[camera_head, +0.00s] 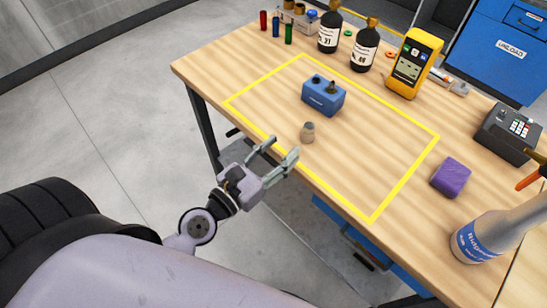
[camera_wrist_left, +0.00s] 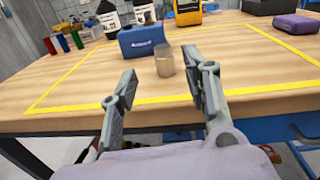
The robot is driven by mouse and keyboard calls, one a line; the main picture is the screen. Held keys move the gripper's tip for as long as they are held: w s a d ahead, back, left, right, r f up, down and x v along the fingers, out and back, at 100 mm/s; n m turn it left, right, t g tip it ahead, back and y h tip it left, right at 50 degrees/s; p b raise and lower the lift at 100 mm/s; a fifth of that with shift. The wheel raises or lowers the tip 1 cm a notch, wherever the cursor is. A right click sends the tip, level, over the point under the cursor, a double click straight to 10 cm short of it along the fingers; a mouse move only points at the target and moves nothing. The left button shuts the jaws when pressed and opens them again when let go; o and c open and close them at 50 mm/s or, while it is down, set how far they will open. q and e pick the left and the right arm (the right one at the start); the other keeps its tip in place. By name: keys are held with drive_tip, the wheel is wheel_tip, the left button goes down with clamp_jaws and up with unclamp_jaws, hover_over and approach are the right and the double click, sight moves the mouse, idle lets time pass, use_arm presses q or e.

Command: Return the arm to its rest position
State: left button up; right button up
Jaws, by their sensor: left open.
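My left gripper (camera_head: 281,157) is open and empty at the front edge of the wooden table (camera_head: 404,218). It also shows in the left wrist view (camera_wrist_left: 166,88), with its two fingers apart. A small tan cylindrical piece (camera_head: 307,133) stands upright on the table just beyond the fingertips, apart from them. The same piece (camera_wrist_left: 165,62) shows between and beyond the fingers in the left wrist view. A blue block (camera_head: 323,96) with dark fittings on top sits behind it, inside the yellow outline. My right gripper is not in view.
A purple block (camera_head: 451,177), a keypad device (camera_head: 508,133) and a large labelled bottle (camera_head: 481,238) stand at the right. A yellow meter (camera_head: 414,63) and dark bottles (camera_head: 364,48) stand at the back. Floor left of the table is clear.

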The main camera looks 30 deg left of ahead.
use_arm(q)
drive_tip(key=shift+v, duration=0.8)
